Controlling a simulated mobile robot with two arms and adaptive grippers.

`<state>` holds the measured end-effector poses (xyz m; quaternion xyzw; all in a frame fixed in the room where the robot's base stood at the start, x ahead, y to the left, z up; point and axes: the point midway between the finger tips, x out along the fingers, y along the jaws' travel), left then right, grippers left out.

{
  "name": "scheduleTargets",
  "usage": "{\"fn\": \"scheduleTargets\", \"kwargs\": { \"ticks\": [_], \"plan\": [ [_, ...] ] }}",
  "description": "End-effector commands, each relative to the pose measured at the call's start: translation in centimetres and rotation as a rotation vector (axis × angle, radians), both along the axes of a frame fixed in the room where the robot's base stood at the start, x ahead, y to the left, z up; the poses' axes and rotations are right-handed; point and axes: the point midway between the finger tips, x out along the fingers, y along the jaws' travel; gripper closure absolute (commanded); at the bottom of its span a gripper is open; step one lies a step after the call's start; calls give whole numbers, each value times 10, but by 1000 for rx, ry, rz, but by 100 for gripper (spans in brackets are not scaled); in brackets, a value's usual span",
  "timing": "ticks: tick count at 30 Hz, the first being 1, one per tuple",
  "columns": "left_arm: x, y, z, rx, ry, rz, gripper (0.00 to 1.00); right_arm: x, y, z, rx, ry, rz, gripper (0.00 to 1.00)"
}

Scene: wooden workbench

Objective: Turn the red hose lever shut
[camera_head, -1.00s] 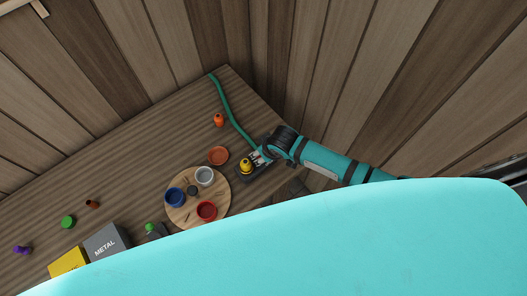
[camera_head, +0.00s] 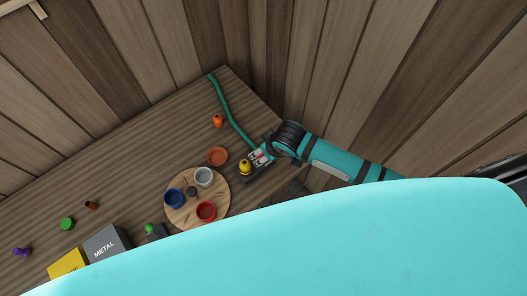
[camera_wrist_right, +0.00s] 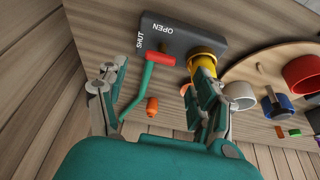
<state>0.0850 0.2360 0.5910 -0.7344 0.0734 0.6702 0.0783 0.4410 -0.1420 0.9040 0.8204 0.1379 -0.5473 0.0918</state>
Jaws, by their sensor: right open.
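A dark block with SHUT and OPEN lettering (camera_wrist_right: 190,38) fills the upper middle of the right wrist view. The red hose lever (camera_wrist_right: 160,58) lies across the block's edge near the SHUT lettering, with the green hose (camera_wrist_right: 135,95) running away from it. A yellow round fitting (camera_wrist_right: 203,60) sits on the block beside it. My right gripper (camera_wrist_right: 157,75) is open, its fingers spread on either side of the lever, with no clear contact. In the head view my right gripper (camera_head: 264,152) is over the block, partly hiding it. My left gripper is not in view.
A round wooden board (camera_head: 188,218) with several coloured cups stands close to the block. An orange dish (camera_head: 217,156) and an orange piece (camera_head: 218,121) are nearby. A METAL box (camera_head: 103,243) and yellow box (camera_head: 68,263) stand farther left. Wooden walls rise behind.

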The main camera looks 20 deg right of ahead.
Motion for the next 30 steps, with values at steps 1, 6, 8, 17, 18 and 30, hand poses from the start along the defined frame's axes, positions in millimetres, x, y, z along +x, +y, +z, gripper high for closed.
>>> {"fn": "scheduleTargets", "kwargs": {
  "ticks": [1, 6, 8, 17, 18, 30],
  "plan": [
    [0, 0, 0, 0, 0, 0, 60, -3, -1, 7, 0, -1, 0, 33],
    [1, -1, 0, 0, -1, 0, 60, -10, -3, 24, 0, 0, 0, 33],
    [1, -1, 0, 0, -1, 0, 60, -11, -4, 27, 0, 0, 0, 33],
    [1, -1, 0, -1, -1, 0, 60, -12, -4, 30, 0, 1, -1, 33],
    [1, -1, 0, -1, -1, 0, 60, -12, -4, 30, 0, 1, 0, 33],
    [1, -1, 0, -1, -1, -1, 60, -21, 2, 34, 13, 2, 4, 33]
  ]
}}
